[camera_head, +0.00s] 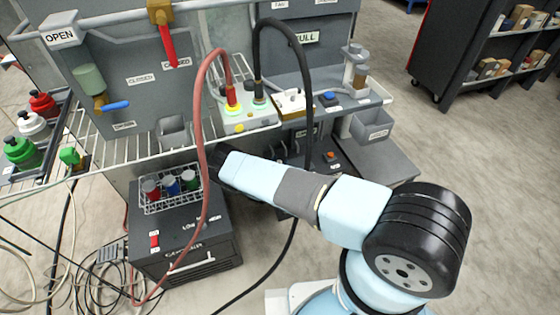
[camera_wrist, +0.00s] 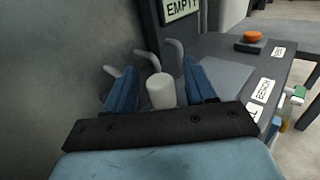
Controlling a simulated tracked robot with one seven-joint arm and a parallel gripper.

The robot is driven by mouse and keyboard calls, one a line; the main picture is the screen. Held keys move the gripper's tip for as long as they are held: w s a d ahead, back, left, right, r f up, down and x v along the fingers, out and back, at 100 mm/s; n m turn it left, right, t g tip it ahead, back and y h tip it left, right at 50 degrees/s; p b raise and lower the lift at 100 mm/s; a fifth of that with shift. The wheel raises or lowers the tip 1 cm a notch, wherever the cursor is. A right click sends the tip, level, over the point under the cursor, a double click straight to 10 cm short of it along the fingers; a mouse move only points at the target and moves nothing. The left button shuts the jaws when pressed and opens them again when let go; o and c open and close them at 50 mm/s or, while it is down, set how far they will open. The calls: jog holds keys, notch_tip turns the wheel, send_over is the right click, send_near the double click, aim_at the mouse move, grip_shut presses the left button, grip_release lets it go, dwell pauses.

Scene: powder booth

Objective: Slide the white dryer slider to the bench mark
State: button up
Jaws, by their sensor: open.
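In the wrist view a short white cylinder (camera_wrist: 161,91), which looks like the white slider's knob, stands between the two blue fingers of my gripper (camera_wrist: 160,70). Gaps show on both sides of it, and the fingers are open. Its base and any track are hidden by the gripper. A label reading BENCH (camera_wrist: 263,90), apparently the bench mark, lies on the grey surface to the right. In the head view my gripper (camera_head: 217,160) is low under the bench's front edge, partly behind the red hose. The slider cannot be made out there.
Bent grey metal levers (camera_wrist: 174,60) stand just beyond the fingers, below an EMPTY sign (camera_wrist: 181,8). An orange button (camera_wrist: 252,37) is at the back right. Red (camera_head: 203,150) and black hoses (camera_head: 308,90) hang close to my arm. A wire basket (camera_head: 170,205) of cups sits nearby.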

jog(key=shift+x, duration=0.85)
grip_shut()
